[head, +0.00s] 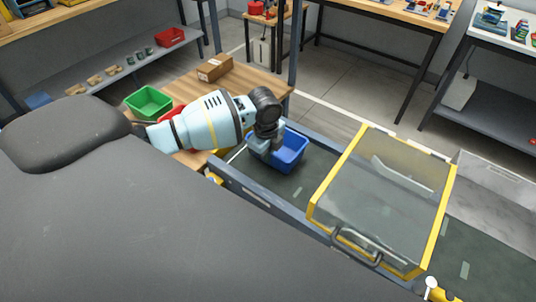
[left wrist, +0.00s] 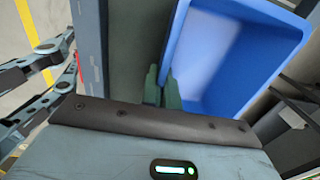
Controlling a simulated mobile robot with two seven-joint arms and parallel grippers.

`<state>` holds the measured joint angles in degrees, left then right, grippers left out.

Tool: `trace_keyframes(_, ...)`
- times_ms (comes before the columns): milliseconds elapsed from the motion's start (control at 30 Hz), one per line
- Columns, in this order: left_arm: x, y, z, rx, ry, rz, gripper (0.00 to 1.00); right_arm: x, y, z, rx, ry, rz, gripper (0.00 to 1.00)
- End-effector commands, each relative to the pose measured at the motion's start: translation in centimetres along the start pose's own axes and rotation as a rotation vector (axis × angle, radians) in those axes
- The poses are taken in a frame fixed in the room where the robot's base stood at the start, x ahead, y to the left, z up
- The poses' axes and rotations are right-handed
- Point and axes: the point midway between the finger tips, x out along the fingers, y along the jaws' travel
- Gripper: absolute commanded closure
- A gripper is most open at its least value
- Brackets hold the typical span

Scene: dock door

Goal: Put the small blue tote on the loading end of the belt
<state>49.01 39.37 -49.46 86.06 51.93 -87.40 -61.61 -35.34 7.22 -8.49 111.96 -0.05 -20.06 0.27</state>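The small blue tote (head: 290,152) is upright and empty at the near-left end of the dark green belt (head: 318,168). I cannot tell whether its base touches the belt. My left gripper (head: 264,154) is at the tote's left side and hides part of it. In the left wrist view my left gripper (left wrist: 163,90) has one finger on each side of the wall of the blue tote (left wrist: 225,60), closed on it. The belt (left wrist: 138,40) shows beside the tote there. My right gripper is in neither view.
A yellow-framed clear cover (head: 390,195) stands over the belt, right of the tote. A blue-grey rail (head: 255,198) runs along the belt's near side. A wooden table (head: 252,82) behind my left arm holds a green tote (head: 148,103), a red tote and a cardboard box (head: 215,68).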

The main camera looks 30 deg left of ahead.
Motion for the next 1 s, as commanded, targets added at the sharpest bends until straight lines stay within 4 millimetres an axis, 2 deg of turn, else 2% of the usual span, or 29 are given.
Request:
trace_keyframes(467, 0.82, 0.07, -0.01, 0.0, 0.0, -0.001, 1.0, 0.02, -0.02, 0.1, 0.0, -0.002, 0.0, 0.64)
trace_keyframes(667, 0.8, 0.08, 0.0, 0.0, 0.0, -0.001, 0.76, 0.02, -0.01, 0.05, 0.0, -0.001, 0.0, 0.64)
trace_keyframes(1000, 0.35, 0.0, 0.01, 0.0, 0.0, -0.003, 0.76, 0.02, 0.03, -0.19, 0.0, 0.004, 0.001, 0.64)
